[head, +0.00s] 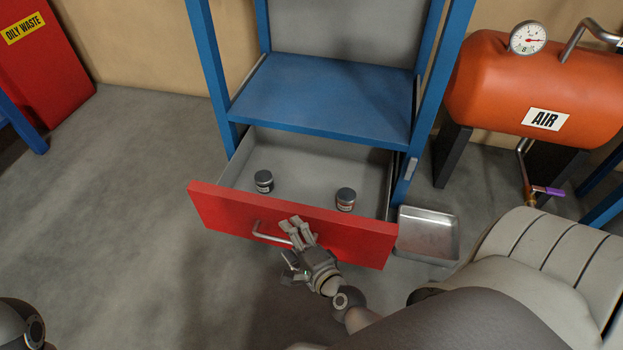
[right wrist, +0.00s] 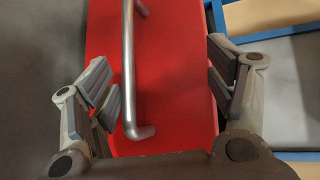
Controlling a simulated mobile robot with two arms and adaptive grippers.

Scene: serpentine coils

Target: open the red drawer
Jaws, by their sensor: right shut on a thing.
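The red drawer (head: 222,212) stands pulled out below the blue frame, showing its grey inside. Its metal bar handle (head: 268,236) is on the red front, and it also shows in the right wrist view (right wrist: 128,70). My right gripper (head: 296,226) is at the handle, in front of the drawer. My left gripper is out of view.
Two small lidded jars (head: 264,181) (head: 346,199) stand inside the drawer. A metal tray (head: 428,240) lies on the floor to its right. An orange air tank (head: 500,85) is at the right. The floor left of the drawer is clear.

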